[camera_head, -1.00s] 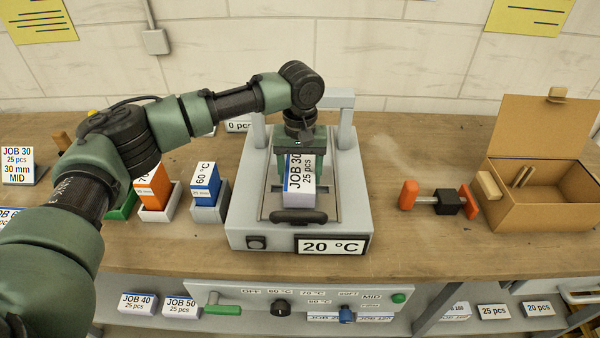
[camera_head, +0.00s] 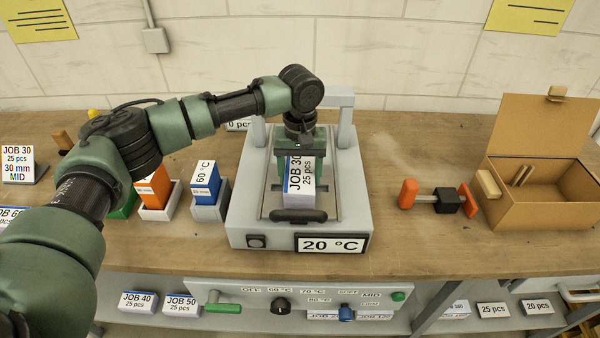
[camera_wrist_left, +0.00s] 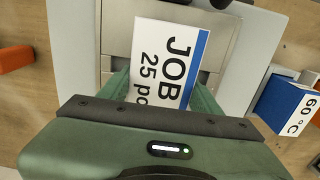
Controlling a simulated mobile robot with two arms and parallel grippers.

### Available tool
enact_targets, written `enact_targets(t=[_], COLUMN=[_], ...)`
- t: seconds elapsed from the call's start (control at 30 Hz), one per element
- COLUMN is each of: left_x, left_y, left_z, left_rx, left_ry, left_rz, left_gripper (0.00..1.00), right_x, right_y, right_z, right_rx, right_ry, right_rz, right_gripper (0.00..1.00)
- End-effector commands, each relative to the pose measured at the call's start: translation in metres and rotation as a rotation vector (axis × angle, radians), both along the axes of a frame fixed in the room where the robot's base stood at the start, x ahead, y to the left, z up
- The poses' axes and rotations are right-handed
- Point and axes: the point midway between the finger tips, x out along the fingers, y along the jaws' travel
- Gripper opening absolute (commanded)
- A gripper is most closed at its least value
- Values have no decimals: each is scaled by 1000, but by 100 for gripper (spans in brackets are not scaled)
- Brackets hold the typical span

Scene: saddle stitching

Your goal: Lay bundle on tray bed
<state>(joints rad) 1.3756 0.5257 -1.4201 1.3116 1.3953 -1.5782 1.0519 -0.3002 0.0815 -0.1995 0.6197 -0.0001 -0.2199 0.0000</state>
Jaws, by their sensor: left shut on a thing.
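The bundle (camera_head: 300,180), labelled JOB 30, 25 pcs, is white with a blue edge strip. It is in the grey machine marked 20 °C, over the tray bed (camera_head: 268,196). My left gripper (camera_head: 301,160) is above it, pointing down, with its fingers shut on the bundle's sides. In the left wrist view the bundle (camera_wrist_left: 168,62) sits between the green fingers, a little turned against the bed's edges. Whether its underside touches the bed is hidden. My right gripper is not in view.
The machine's grey posts (camera_head: 347,125) stand on both sides behind the gripper. Blue (camera_head: 206,185) and orange (camera_head: 155,188) blocks in holders stand to the left. A black and orange clamp-like tool (camera_head: 440,200) and an open cardboard box (camera_head: 540,205) lie to the right.

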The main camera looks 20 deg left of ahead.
Motion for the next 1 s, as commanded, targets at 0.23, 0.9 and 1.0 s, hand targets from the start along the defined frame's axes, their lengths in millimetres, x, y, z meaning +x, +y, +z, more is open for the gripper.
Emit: enact_targets(t=[0.23, 0.9, 1.0], left_x=[0, 1, 1], left_y=[0, -1, -1], left_z=[0, 51, 64], left_rx=[0, -2, -2], left_ry=[-2, -5, -4], left_rz=[0, 0, 0], left_gripper=[89, 89, 89], right_x=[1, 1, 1], right_y=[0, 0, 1], right_z=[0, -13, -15], right_rx=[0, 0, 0], right_ry=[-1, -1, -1], right_rz=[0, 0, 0], right_gripper=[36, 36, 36])
